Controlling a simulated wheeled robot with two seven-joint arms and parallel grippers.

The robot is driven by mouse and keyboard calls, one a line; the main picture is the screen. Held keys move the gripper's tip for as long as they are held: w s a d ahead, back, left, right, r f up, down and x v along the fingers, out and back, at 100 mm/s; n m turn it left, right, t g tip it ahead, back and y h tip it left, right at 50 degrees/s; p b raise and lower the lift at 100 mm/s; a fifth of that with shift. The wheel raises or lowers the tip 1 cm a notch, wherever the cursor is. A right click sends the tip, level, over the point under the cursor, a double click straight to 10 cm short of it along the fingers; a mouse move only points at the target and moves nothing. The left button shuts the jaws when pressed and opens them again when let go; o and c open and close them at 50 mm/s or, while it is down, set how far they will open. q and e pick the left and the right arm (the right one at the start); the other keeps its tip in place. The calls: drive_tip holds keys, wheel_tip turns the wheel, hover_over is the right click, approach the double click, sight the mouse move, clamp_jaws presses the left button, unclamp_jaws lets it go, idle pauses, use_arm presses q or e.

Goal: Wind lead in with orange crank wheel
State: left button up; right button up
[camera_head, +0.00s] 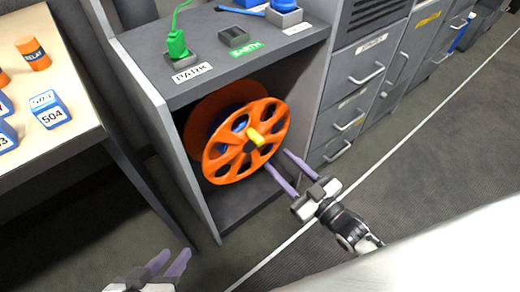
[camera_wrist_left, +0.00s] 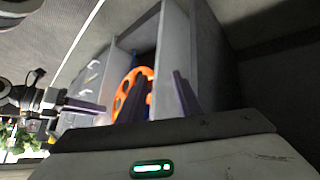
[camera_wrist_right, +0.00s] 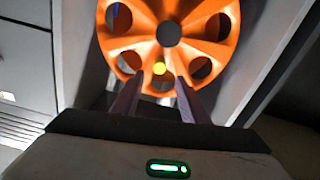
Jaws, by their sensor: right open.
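The orange crank wheel (camera_head: 220,168) stands upright in the open bay of the grey cabinet, with round holes around its hub. It also shows in the right wrist view (camera_wrist_right: 168,58) and partly in the left wrist view (camera_wrist_left: 122,95). Its yellow handle (camera_head: 257,138) sticks out on the near face. My right gripper (camera_head: 276,160) is open in front of the wheel, and the handle (camera_wrist_right: 159,68) appears between its fingertips, seemingly just beyond them. A green lead (camera_head: 178,14) rises from a green plug (camera_head: 177,46) at the PARK label. My left gripper (camera_head: 176,254) is open and empty, low at the front left.
The cabinet's grey side panel (camera_head: 165,130) borders the bay on the left. Grey drawers (camera_head: 350,115) with handles stand on the right. A table (camera_head: 60,145) with blue blocks and an orange RELAY cylinder (camera_head: 33,54) is at the left. The floor in front is clear.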

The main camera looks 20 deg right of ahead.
sight(262, 144)
drive_tip(key=b+x, duration=0.2)
drive_tip(key=x, duration=0.6)
drive_tip(key=shift+w+a+f, duration=0.1)
drive_tip(key=shift+w, duration=0.2)
use_arm(q)
drive_tip(key=shift+w+d+f+m+g+b, duration=0.15)
drive_tip(key=shift+d+f+m+g+b, duration=0.25)
drive_tip(key=shift+d+f+g, duration=0.3)
use_arm(e)
drive_tip(key=shift+w+a, duration=0.25)
drive_tip(key=shift+w, duration=0.35)
clamp_jaws()
